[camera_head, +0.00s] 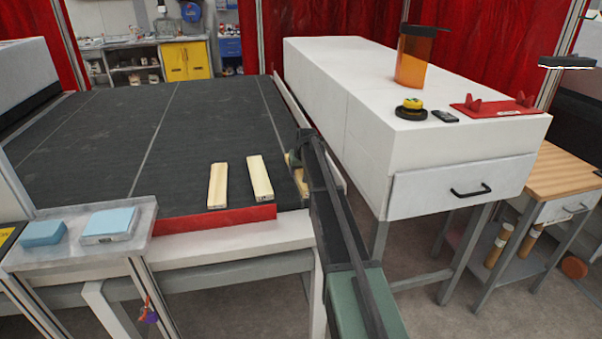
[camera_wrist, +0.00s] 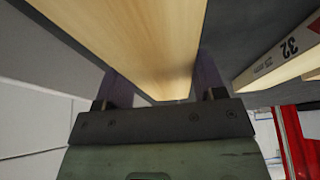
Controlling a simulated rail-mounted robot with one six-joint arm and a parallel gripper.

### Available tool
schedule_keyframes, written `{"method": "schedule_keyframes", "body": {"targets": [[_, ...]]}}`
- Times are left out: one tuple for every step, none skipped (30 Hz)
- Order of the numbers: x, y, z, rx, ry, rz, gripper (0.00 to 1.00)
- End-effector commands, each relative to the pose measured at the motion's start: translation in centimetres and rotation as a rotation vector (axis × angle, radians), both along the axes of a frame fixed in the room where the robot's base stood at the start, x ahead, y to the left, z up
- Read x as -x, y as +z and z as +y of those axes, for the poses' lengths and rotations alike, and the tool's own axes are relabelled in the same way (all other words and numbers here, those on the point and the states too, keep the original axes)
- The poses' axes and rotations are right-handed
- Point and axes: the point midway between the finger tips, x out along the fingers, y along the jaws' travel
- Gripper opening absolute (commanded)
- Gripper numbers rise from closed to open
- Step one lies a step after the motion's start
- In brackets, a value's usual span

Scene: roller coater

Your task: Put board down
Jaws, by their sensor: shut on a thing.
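My gripper (camera_head: 297,158) is at the right edge of the dark belt surface, to the right of two pale wooden boards. It is shut on a pale wooden board (camera_wrist: 140,38), which runs lengthwise between the two fingers in the wrist view. In the head view the arm hides most of this held board. The two other boards, the left one (camera_head: 217,186) and the right one (camera_head: 260,178), lie side by side on the belt (camera_head: 130,130). In the wrist view a board marked 32 (camera_wrist: 285,58) is on the right. I cannot tell whether the held board touches the belt.
A red strip (camera_head: 215,221) runs along the belt's front edge. A white cabinet (camera_head: 365,120) stands close on the right, bearing an orange container (camera_head: 412,62). A metal side shelf (camera_head: 70,258) holds two blue blocks at the left. The belt's middle and back are clear.

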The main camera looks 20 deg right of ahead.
Motion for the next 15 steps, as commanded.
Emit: {"method": "schedule_keyframes", "body": {"targets": [[0.0,0.1,0.0,0.0,0.0,0.0,0.29],[0.0,0.2,0.0,0.0,0.0,0.0,0.29],[0.0,0.4,0.0,0.0,0.0,0.0,0.29],[0.0,0.6,0.0,0.0,0.0,0.0,0.29],[0.0,0.8,0.0,0.0,0.0,0.0,0.29],[0.0,1.2,0.0,0.0,0.0,0.0,0.29],[0.0,1.5,0.0,0.0,0.0,0.0,0.29],[0.0,1.9,0.0,0.0,0.0,0.0,0.29],[0.0,2.6,0.0,0.0,0.0,0.0,0.29],[0.0,3.2,0.0,0.0,0.0,0.0,0.29],[0.0,3.8,0.0,0.0,0.0,0.0,0.29],[0.0,4.8,0.0,0.0,0.0,0.0,0.29],[0.0,5.7,0.0,0.0,0.0,0.0,0.29],[0.0,6.7,0.0,0.0,0.0,0.0,0.29],[0.0,8.0,0.0,0.0,0.0,0.0,0.29]]}}
